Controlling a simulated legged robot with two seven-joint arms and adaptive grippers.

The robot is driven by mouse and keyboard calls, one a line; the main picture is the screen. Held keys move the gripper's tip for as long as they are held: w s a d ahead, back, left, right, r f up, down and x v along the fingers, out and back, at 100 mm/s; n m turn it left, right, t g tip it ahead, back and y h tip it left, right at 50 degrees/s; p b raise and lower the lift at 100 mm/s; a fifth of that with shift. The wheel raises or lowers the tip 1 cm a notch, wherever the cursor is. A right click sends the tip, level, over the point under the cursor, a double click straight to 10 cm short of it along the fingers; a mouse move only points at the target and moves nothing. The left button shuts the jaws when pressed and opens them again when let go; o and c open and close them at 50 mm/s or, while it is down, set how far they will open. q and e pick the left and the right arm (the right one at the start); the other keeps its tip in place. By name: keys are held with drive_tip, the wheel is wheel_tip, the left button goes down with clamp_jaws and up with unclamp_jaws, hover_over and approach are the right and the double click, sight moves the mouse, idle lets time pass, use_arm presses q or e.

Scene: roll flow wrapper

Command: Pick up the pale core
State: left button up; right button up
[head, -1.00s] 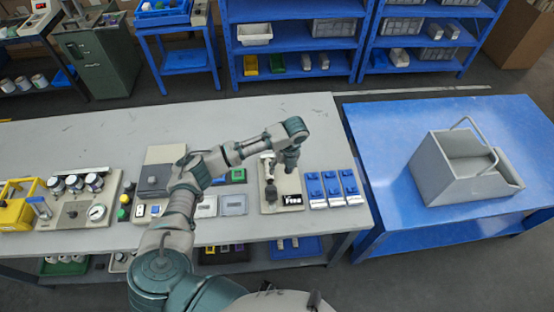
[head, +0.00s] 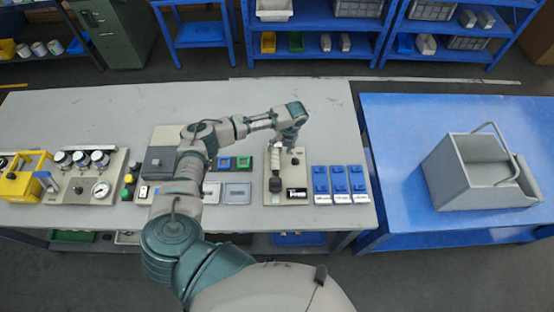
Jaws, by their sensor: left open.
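My left gripper (head: 289,143) hangs at the end of my left arm, above the far part of a beige board (head: 303,177) on the grey workbench. It is small in view, and its fingers point down. A pale, upright-looking piece (head: 275,161) shows on the board just left of and below the gripper; it may be the pale core, but I cannot tell for sure. A dark part (head: 275,184) sits in front of it. I see nothing held in the fingers. My right gripper is not in view.
A black label (head: 297,193) is at the board's near edge. Several blue-topped units (head: 338,183) stand right of it, and a grey panel (head: 237,193) lies left. A gauge fixture (head: 86,175) is farther left. A grey bin (head: 470,175) stands on the blue table (head: 400,120). The bench's far side is clear.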

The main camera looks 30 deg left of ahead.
sight(276, 155)
use_arm(q)
drive_tip(key=shift+s+a+f, duration=0.25)
drive_tip(key=shift+f, duration=0.3)
drive_tip(key=shift+s+a+f, duration=0.25)
drive_tip(key=shift+f, duration=0.3)
drive_tip(key=x, duration=0.3)
drive_tip(key=shift+w+f+p, duration=0.1)
drive_tip(key=shift+p, duration=0.2)
drive_tip(key=shift+d, duration=0.25)
drive_tip(key=shift+c, duration=0.7)
drive_tip(key=c, duration=0.9)
drive_tip(key=shift+c, duration=0.4)
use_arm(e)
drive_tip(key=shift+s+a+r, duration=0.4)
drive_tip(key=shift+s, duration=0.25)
use_arm(q)
drive_tip(key=shift+a, duration=0.15)
